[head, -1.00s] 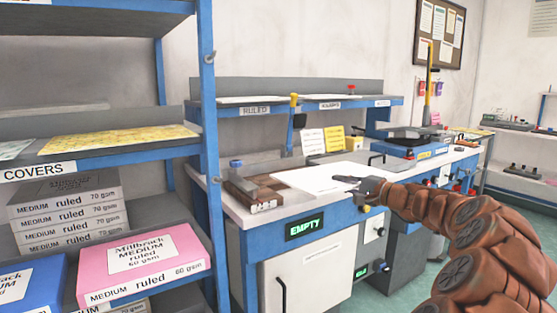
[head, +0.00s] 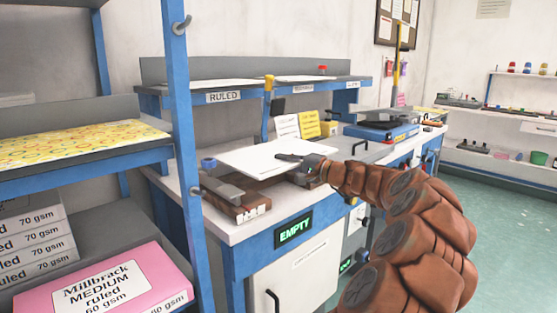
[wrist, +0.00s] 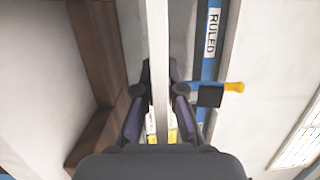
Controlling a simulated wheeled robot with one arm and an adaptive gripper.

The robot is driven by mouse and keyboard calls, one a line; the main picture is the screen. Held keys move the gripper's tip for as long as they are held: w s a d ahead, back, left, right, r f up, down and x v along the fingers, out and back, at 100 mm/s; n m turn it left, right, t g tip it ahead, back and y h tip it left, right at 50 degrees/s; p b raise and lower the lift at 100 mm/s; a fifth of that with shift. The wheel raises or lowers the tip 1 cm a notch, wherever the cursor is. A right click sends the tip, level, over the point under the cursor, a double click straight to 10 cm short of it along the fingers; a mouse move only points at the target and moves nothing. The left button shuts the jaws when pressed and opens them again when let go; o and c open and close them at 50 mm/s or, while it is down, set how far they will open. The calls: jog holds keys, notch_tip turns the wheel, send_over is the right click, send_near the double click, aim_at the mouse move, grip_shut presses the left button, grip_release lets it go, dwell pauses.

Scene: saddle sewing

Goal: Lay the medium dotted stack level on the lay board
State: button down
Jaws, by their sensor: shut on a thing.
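In the head view a thin white paper stack (head: 262,157) is held out roughly flat by its right edge; dots cannot be made out. My gripper (head: 290,157) is shut on that edge. In the wrist view the stack (wrist: 158,50) shows edge-on as a pale strip between the fingers (wrist: 158,92). A brown wooden board (head: 236,205), which looks like the lay board, rests on the bench at the front left. The stack appears to be above the board and hides part of it. The board also seems to show as brown wood in the wrist view (wrist: 92,70).
A shelf labelled RULED (head: 223,97) stands behind the bench. Yellow and white cards (head: 309,124) stand behind. A blue-framed rack (head: 178,130) with a pink ream box (head: 110,280) is close on the left.

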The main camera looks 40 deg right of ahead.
aim_at(284, 196)
jog(key=shift+s+d, duration=0.1)
jog(key=shift+d, duration=0.05)
jog(key=shift+s, duration=0.1)
jog(key=shift+f+b, duration=0.3)
jog(key=shift+b, duration=0.2)
jog(key=shift+f+b, duration=2.35)
jog(key=shift+f, duration=1.1)
jog(key=c, duration=1.2)
grip_release()
